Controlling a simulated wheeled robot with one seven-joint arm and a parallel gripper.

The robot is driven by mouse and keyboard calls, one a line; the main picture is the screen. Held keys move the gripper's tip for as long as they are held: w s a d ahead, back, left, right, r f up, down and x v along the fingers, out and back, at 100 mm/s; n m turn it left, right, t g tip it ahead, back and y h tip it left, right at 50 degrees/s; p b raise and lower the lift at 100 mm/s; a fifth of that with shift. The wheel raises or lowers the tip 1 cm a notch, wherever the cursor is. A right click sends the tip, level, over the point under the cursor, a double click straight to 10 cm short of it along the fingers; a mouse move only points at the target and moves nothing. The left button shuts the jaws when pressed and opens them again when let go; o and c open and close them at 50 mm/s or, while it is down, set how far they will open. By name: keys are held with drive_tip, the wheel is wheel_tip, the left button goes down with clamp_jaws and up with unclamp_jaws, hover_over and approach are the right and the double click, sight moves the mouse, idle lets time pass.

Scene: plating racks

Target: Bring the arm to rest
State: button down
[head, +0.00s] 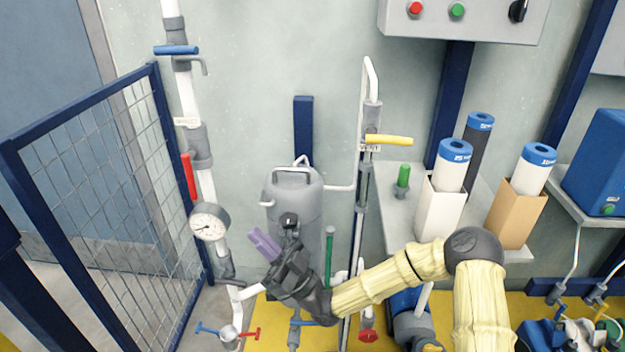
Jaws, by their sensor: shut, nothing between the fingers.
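My arm comes up from the lower right in cream-coloured sleeves and bends left at a dark elbow. My gripper (262,243) is at the arm's left end, left of the picture's middle. Its two purple fingers lie together, shut and empty, and point up and to the left. In the picture it overlaps the lower part of a grey tank (293,198). I cannot tell how far apart they are, but I see no clear contact.
A pressure gauge (209,221) on a white pipe is left of my gripper, beside a blue-framed mesh fence (105,200). A yellow-handled valve (388,140) sits on a pipe to the right. A shelf with cartridges (451,164) is farther right.

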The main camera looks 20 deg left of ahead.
wheel_tip(320, 180, down, 8)
drive_tip(key=w+h, duration=0.3)
drive_tip(key=h, duration=0.5)
drive_tip(key=w+d+f+m+t+h, duration=0.3)
drive_tip(key=d+f+h, duration=0.3)
drive_tip(key=d, duration=0.1)
drive_tip(key=s+d+r+m+h, duration=0.15)
drive_tip(key=d+m+h, duration=0.4)
drive_tip(key=d, duration=0.85)
drive_tip(key=s+d+m+h, duration=0.2)
drive_tip(key=d+m+h, duration=0.35)
drive_tip(key=d, duration=0.85)
drive_tip(key=s+d+r+m+g+h+p, duration=0.1)
drive_tip(key=s+d+r+m+g+h, duration=0.2)
drive_tip(key=s+d, duration=0.45)
wheel_tip(320, 180, up, 28)
drive_tip(key=s+a+y+p, duration=0.1)
drive_tip(key=a+p, duration=0.1)
drive_tip(key=p, duration=2.6)
drive_tip(key=shift+r, duration=0.25)
